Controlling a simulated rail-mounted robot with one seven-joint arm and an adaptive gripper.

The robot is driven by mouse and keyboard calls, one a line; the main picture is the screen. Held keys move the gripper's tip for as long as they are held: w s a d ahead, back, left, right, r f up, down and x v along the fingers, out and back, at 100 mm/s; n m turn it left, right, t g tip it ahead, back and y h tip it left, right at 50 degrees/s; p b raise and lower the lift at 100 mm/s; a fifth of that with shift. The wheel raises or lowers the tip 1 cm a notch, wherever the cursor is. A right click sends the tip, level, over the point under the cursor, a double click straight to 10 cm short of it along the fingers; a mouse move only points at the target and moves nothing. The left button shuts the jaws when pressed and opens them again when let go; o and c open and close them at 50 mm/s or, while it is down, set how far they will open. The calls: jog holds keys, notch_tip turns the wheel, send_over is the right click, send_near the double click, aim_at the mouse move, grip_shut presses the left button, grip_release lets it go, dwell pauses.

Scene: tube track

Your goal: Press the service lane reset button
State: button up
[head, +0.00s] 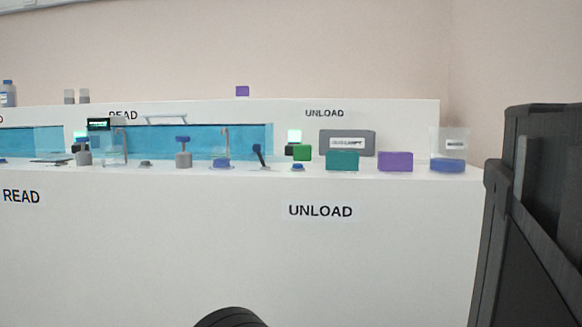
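Several small controls sit on the white bench top in the head view. A low blue button (297,167) lies near the UNLOAD end, and another low blue piece (222,164) lies further left. A grey post with a blue top (183,152) stands left of that. No label that I can read tells which one is the service lane reset button. My gripper's fingertips are not in view.
The bench front (250,240) carries READ and UNLOAD labels. Teal (342,161) and purple (395,162) blocks stand near its right end, beside a blue-based holder (447,165). A grey labelled box (337,138) stands behind. A blue panel (200,139) runs along the back.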

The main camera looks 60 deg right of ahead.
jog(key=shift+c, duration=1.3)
